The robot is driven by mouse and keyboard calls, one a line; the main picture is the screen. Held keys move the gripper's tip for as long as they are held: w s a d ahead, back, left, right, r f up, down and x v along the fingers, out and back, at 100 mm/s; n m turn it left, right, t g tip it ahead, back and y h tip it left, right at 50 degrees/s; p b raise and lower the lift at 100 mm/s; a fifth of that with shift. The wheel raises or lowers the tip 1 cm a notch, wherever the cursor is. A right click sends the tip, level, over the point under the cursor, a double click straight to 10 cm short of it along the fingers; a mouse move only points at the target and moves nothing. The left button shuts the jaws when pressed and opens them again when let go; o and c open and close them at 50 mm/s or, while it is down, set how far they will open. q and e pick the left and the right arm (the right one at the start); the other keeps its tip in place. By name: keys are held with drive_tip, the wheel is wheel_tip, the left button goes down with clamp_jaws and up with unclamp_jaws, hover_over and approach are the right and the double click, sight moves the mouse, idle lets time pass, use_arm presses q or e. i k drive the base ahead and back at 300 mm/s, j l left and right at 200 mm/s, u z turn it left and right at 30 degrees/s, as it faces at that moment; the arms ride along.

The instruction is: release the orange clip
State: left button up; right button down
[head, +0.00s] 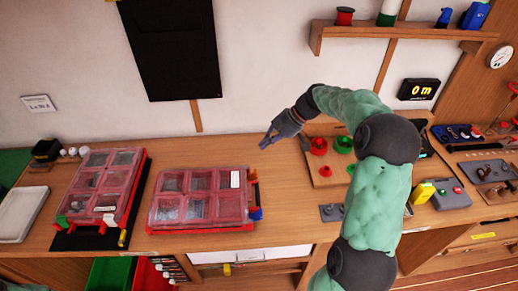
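Two clear-lidded red compartment cases lie on the wooden bench: a left case (92,183) on a black mat and a right case (200,196). Small coloured clips sit at their edges. A blue clip (256,213) is at the right case's right end. Whether any clip is fastened is too small to tell. My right gripper (266,141) is above the bench, behind and right of the right case, apart from both cases. Its finger gap is unclear. My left gripper is out of view.
A wooden board with red and green round parts (341,143) lies right of my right gripper. A white tray (21,213) is at the far left. A shelf (400,32) hangs on the wall. Bench is bare between the right case and the board.

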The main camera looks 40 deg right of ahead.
sight(254, 176)
drive_tip(key=k, duration=1)
